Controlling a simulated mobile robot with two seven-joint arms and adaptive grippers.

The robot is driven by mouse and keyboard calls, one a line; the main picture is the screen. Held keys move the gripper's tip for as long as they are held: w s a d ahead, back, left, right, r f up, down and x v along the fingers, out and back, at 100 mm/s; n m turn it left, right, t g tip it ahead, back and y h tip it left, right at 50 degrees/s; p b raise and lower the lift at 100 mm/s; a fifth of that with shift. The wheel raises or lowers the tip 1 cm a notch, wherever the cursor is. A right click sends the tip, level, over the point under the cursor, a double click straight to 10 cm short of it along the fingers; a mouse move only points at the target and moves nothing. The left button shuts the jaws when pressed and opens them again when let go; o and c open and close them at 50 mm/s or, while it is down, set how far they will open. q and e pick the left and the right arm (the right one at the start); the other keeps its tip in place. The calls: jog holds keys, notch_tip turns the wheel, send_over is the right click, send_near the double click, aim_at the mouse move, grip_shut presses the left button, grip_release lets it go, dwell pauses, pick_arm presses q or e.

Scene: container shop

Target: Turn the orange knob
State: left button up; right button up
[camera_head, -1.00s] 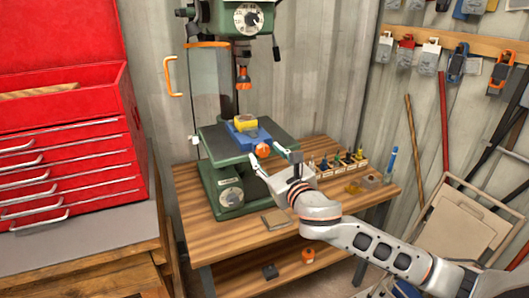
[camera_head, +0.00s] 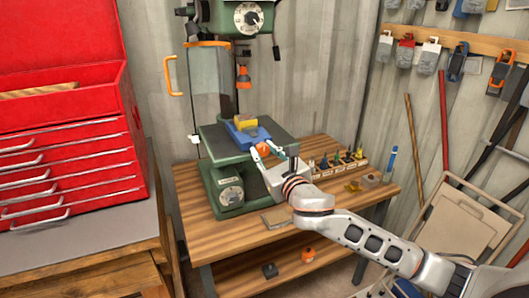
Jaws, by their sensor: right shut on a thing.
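The orange knob (camera_head: 263,149) sits at the front of a blue vise (camera_head: 248,135) on the green drill press table (camera_head: 212,141). A yellow block (camera_head: 244,122) sits in the vise. My right gripper (camera_head: 264,153) reaches in from the right with its fingers around the orange knob and is shut on it. The fingers partly hide the knob. My left gripper is not in view.
A wooden rack of several small bits (camera_head: 340,166) stands right of my right gripper on the wooden bench (camera_head: 196,228). A red tool chest (camera_head: 75,150) stands at left.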

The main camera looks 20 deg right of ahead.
jog(key=m, duration=0.7)
jog(key=shift+m, duration=0.3)
jog(key=m, duration=0.3)
jog(key=shift+m, duration=0.3)
jog(key=m, duration=0.4)
jog(key=shift+m, duration=0.3)
jog(key=m, duration=0.3)
jog(key=shift+m, duration=0.3)
jog(key=m, duration=0.3)
jog(key=shift+m, duration=0.4)
jog(key=m, duration=0.6)
jog(key=shift+m, duration=0.3)
